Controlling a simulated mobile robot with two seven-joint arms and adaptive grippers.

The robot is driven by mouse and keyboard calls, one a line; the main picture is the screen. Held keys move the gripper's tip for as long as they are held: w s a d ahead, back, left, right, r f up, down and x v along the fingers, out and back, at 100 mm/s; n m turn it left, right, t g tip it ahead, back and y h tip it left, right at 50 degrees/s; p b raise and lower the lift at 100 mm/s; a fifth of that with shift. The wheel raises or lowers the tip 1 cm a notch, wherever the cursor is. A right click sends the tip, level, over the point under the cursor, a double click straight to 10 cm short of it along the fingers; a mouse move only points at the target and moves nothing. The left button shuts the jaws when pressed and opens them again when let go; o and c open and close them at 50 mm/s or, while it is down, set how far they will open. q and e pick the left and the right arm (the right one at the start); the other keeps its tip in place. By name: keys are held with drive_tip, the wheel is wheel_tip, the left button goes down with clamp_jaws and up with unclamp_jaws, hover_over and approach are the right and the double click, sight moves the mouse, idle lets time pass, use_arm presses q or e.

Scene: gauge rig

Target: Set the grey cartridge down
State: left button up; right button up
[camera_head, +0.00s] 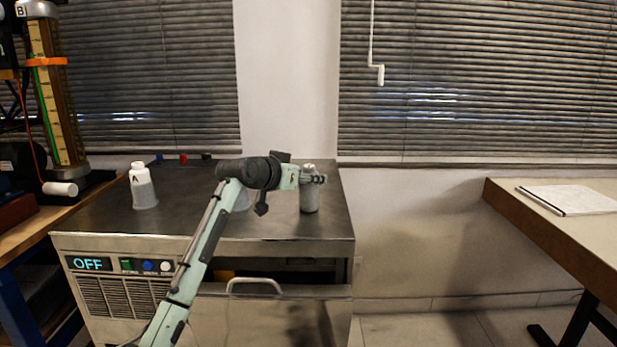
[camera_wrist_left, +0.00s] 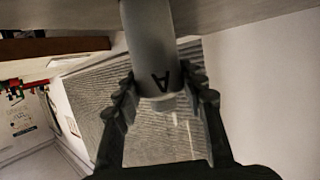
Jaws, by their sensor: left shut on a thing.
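The grey cartridge (camera_head: 309,198) is upright near the right end of the dark cabinet top (camera_head: 290,222). My left gripper (camera_head: 318,179) is shut on its upper part, below the pale cap. In the left wrist view the cartridge (camera_wrist_left: 148,35) shows a dark letter A, between the fingers of my left gripper (camera_wrist_left: 163,100). Its lower end is close to the cabinet top; I cannot tell whether it touches. My right gripper is not in view.
A white-and-grey bottle (camera_head: 143,188) marked A stands on the cabinet's left part. Another pale object (camera_head: 243,200) is partly hidden behind my arm. A drawer with a handle (camera_head: 254,281) is below. A gauge column (camera_head: 55,100) stands left, a table (camera_head: 560,215) right.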

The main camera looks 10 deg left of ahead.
use_arm(q)
drive_tip(key=o, duration=1.3)
drive_tip(key=shift+f, duration=0.1)
drive_tip(key=shift+r, duration=0.2)
drive_tip(key=b+v, duration=0.1)
drive_tip(key=v, duration=1.1)
drive_tip(key=shift+a+f, duration=0.1)
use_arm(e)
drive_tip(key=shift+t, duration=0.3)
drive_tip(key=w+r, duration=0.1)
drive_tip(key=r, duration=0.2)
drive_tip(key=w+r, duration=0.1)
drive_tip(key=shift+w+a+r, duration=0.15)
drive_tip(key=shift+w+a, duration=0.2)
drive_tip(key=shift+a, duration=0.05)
